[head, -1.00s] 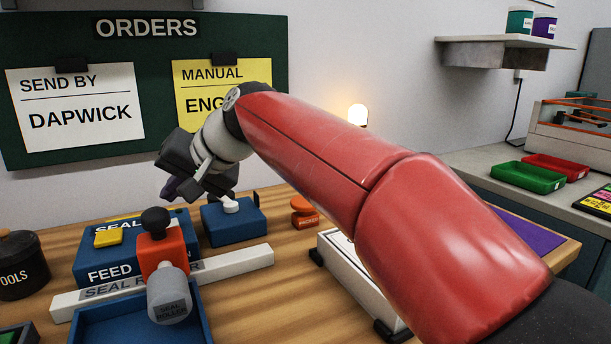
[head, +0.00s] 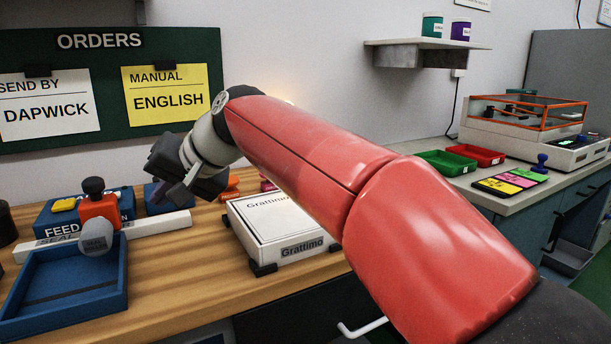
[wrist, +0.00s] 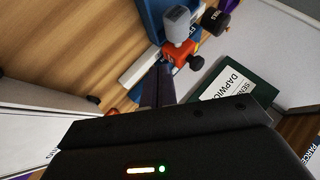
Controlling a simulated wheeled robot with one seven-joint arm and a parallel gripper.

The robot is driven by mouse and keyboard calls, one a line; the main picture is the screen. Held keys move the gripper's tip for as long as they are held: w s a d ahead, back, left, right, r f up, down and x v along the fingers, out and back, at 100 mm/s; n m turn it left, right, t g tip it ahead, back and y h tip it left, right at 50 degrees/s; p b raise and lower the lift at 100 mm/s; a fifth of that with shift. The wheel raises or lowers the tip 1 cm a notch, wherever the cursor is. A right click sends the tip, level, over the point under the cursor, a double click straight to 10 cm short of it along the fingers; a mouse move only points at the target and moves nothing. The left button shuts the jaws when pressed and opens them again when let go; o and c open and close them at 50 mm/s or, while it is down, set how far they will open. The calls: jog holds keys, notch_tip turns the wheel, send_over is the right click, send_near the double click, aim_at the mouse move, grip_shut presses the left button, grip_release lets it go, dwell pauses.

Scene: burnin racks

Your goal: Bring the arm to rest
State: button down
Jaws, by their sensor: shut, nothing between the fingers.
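My red arm reaches across the head view from the lower right, over the wooden bench. In the wrist view the dark fingers (wrist: 163,85) are together, pointing toward the orange and grey seal roller (wrist: 180,45). The arm hides part of the bench and the wall behind it.
The blue feed unit (head: 60,220), blue tray (head: 105,295) and seal roller (head: 97,240) stand at left. A white Grattimo box (head: 290,250) lies under my arm. A side counter at right holds green (head: 445,165) and red trays (head: 478,153) and an orange-framed machine (head: 525,120).

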jog(key=s+d+f+m+t+h, duration=0.1)
jog(key=s+d+f+h, duration=0.15)
jog(key=d, duration=0.55)
jog(key=s+d+f+t+h, duration=0.15)
jog(key=d+f, duration=0.25)
jog(key=d, duration=0.4)
jog(key=s+d+f+m+h, duration=0.1)
jog(key=s+d+f+h, duration=0.15)
jog(key=d, duration=0.55)
jog(key=s+d+f+m+h, duration=0.1)
jog(key=s+d+f+h, duration=0.2)
jog(key=s+d+f, duration=0.9)
jog(key=shift+s+d+f, duration=0.15)
jog(key=shift+d+f, duration=0.8)
jog(key=shift+d, duration=0.2)
